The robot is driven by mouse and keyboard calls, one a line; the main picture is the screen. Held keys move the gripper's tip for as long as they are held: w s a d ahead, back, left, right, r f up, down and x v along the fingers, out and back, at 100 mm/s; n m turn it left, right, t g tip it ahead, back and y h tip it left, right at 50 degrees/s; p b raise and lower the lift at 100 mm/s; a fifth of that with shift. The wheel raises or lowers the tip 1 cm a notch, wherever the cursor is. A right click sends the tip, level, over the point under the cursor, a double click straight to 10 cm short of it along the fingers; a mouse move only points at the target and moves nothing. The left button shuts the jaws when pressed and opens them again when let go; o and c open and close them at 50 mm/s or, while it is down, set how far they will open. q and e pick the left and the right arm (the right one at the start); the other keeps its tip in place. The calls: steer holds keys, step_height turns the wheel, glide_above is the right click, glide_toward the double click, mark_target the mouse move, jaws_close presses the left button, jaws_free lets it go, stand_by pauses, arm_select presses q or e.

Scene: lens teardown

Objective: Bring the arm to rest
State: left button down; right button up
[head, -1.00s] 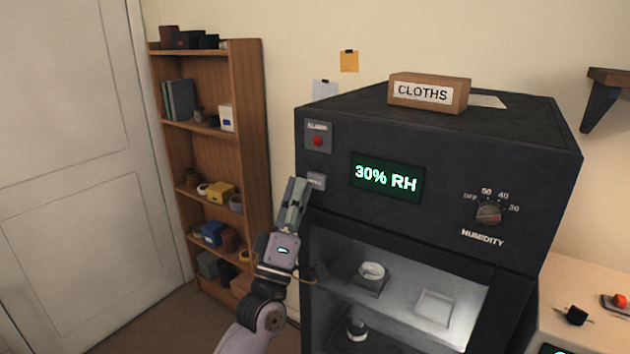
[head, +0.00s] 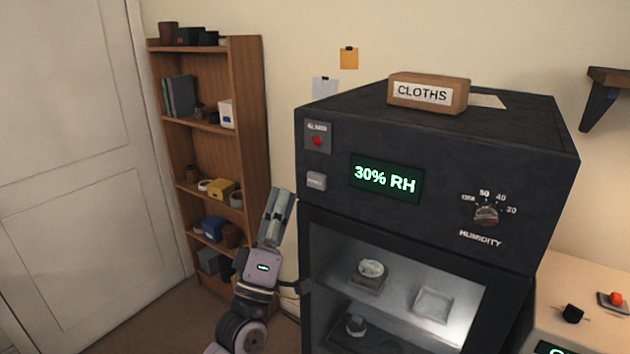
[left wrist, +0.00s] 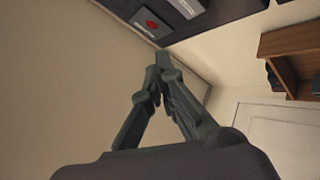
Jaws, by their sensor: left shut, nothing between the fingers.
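My left gripper (head: 280,205) is shut and empty. In the head view it points up, just left of the black cabinet's front edge and apart from the grey button (head: 316,181). In the left wrist view its fingertips (left wrist: 158,68) meet, and the cabinet's panel with a red button (left wrist: 152,24) lies beyond them. The black humidity cabinet (head: 450,165) has a display (head: 387,178) reading 30% RH and a humidity knob (head: 486,214). My right gripper is not in view.
A wooden bookshelf (head: 252,110) with several small items stands behind the arm. A white door (head: 75,130) is at left. A box labelled CLOTHS (head: 428,92) sits on the cabinet. A light table (head: 590,285) with a red-topped item (head: 615,299) is at right. Lens parts (head: 370,270) lie inside the cabinet.

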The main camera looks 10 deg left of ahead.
arm_select(q)
steer(key=w+f+m+g+b, duration=0.15)
steer(key=f+g, duration=0.25)
steer(key=f, duration=1.1)
steer(key=w+f+m+g, duration=0.3)
steer(key=f, duration=1.3)
steer(key=s+f+m+g+y+b, duration=0.1)
steer(key=s+f+g, duration=0.25)
steer(key=f, duration=0.85)
steer(key=s+f+m+g+y+b, duration=0.1)
steer(key=s+f+m+g, duration=0.3)
steer(key=f, duration=0.9)
steer(key=s+a+f+m+g+y+b, duration=0.15)
steer(key=s+f+g, duration=0.25)
steer(key=s+f, duration=1)
steer(key=s+a+f+g+h, duration=0.1)
steer(key=s+a+f+g, duration=0.15)
steer(key=s+f, duration=1.05)
steer(key=s+f+m+g, duration=0.1)
steer(key=s+g, duration=0.1)
steer(key=s, duration=0.7)
steer(key=s+f+m+g+y, duration=0.1)
steer(key=s+f+g, duration=0.1)
steer(key=s, duration=0.8)
steer(key=shift+a+g+b, duration=0.35)
steer(key=shift+a+g, duration=0.05)
steer(key=shift+a, duration=0.05)
steer(key=shift+f, duration=0.1)
